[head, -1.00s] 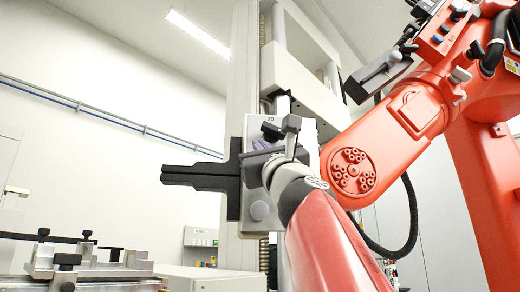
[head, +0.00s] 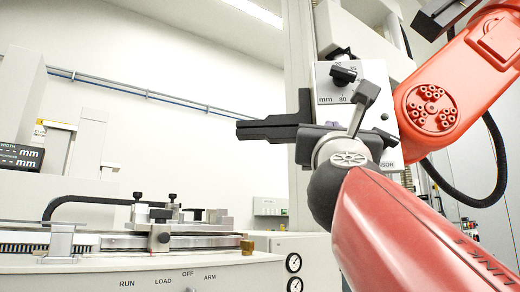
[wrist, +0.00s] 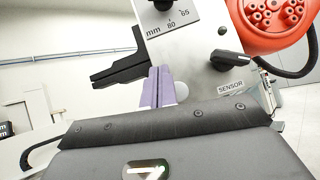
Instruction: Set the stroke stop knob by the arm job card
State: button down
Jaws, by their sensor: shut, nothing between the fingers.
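The black stop knob (head: 343,76) sits on the upper part of a pale panel on the machine column, with a printed mm scale around it. 20 and 80 are legible in the head view; 65 and 80 show in the wrist view, where the knob (wrist: 162,4) is cut by the top edge. I cannot tell its exact setting. My gripper's purple fingers (wrist: 158,84) are together and empty, in front of the panel below the knob and apart from it. The fingers (head: 332,125) are mostly hidden by my wrist in the head view. No job card is readable.
A second black knob (wrist: 229,59) stands above the SENSOR label. Black jaws (head: 272,128) stick out left of the panel. An orange-red arm (head: 433,107) stands close on the right. A bench console (head: 150,275) with RUN, LOAD, OFF and ARM labels is lower left.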

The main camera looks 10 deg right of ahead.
aim_at(353, 81)
jog(key=w+d+r+m+g+h+p, duration=0.1)
jog(key=r+m, duration=0.1)
jog(key=w+d+r+m+h+p, duration=0.1)
jog(key=d+r+m+h+p, duration=0.1)
jog(key=r, duration=0.1)
jog(key=w+d+r+m+g+h+p, duration=0.1)
jog(key=r+m+h+p, duration=0.1)
jog(key=shift+w+d+r+m+g, duration=0.15)
jog(key=shift+w+d+m+g, duration=0.15)
jog(key=shift+w+d+m, duration=0.1)
jog(key=shift+s+d+r+p, duration=0.1)
jog(key=shift+d+r+p, duration=0.25)
jog(key=shift+r, duration=0.3)
jog(key=shift+s+d+r+p, duration=0.1)
jog(key=shift+r+p, duration=0.35)
jog(key=shift+r, duration=0.15)
jog(key=shift+s+d+r+p, duration=0.1)
jog(key=shift+d+r+p, duration=0.25)
jog(key=shift+r, duration=0.15)
jog(key=shift+s+d+r+p, duration=0.2)
jog(key=shift+d+r+p, duration=0.15)
jog(key=shift+r, duration=0.2)
jog(key=shift+s+d+r, duration=0.1)
jog(key=shift+d, duration=0.3)
